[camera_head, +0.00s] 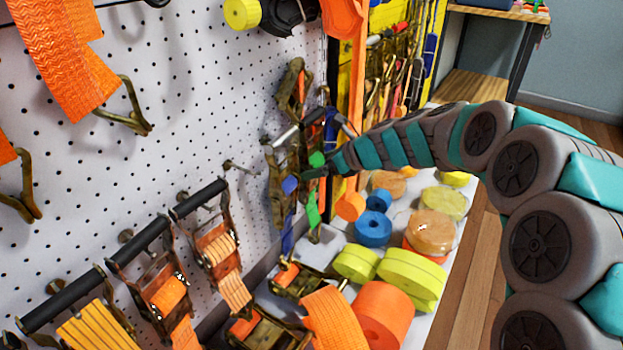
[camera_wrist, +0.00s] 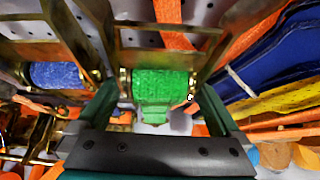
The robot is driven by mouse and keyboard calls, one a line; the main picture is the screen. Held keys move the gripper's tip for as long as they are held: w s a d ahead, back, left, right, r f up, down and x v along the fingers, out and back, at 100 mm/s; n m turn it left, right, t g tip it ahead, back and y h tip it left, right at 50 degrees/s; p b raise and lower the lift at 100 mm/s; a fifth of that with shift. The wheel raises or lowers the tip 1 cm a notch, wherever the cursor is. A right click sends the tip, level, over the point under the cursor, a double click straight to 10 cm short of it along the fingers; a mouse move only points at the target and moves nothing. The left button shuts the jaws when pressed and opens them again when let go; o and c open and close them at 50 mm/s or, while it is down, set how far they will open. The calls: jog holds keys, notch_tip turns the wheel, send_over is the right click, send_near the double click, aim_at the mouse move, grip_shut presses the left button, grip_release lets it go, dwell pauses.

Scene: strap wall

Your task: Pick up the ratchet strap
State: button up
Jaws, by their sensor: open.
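Ratchet straps with metal frames hang on the pegboard wall. One has a green webbing roll (camera_wrist: 160,83), which fills the middle of the wrist view in its brassy frame. In the head view its green webbing (camera_head: 313,210) hangs down beside a ratchet with blue webbing (camera_head: 290,185). My gripper (camera_head: 309,173) is at these ratchets; it also shows in the wrist view (camera_wrist: 155,108). Its dark green fingers stand apart to the left and right of the green roll. Whether they touch the frame cannot be told. The task does not say which strap is meant.
Orange webbing (camera_head: 65,55) hangs at upper left. Rolls of orange, yellow and blue webbing (camera_head: 373,228) cover the white shelf below my arm. Wooden floor is free at right.

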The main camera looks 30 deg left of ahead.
jog(key=shift+a+f, duration=0.1)
jog(key=shift+c, duration=0.2)
grip_shut()
dwell(0.5)
